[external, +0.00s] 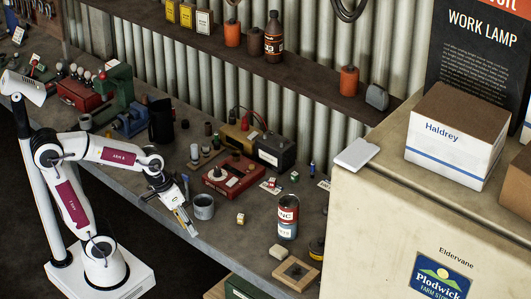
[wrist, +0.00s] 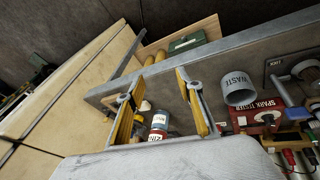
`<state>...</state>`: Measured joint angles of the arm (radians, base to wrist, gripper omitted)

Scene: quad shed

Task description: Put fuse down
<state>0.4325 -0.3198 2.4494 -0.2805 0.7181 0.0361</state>
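I cannot make out a fuse in either view. My gripper (external: 186,222) hangs over the front edge of the grey bench (external: 232,244), just left of the grey cup (external: 203,207). In the wrist view, my gripper (wrist: 155,84) has its two yellow-padded fingers well apart, and I see nothing held between them. The cup, marked WASTE (wrist: 238,90), lies right of the fingers in that view. Several small parts stand farther back on the bench, too small to name surely.
A red spark tester (external: 233,176) stands behind the cup. A small dotted cube (external: 240,218) sits between cup and can. A cream cabinet (external: 380,225) bounds the right.

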